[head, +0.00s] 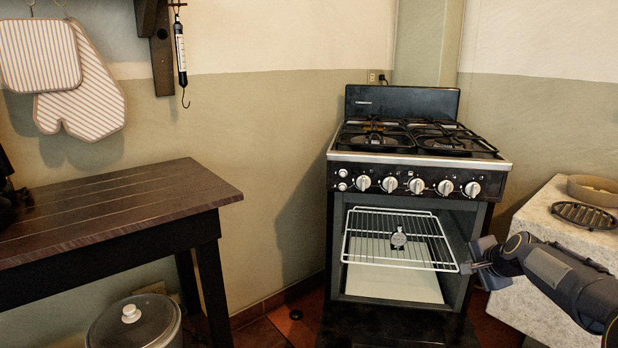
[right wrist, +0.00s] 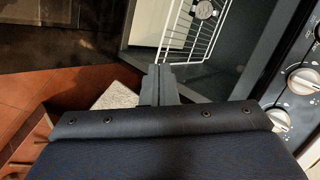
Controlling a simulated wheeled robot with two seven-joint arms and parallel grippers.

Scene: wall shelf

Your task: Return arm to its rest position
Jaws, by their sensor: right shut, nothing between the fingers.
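My right gripper (head: 470,268) is at the right front corner of the white wire oven rack (head: 375,250). In the right wrist view its fingers (right wrist: 159,75) are closed together, with nothing between them, close to the rack (right wrist: 205,25). I cannot tell whether they touch the rack. My right arm comes in from the right edge of the head view. My left gripper is not in view; only a dark shape shows at the left edge.
The stove (head: 415,165) has its oven open, with its door lowered at the front. A round dial (head: 399,240) sits on the rack. A stone counter (head: 545,225) stands right, a wooden table (head: 110,205) left. A lidded pot (head: 135,325) is below the table.

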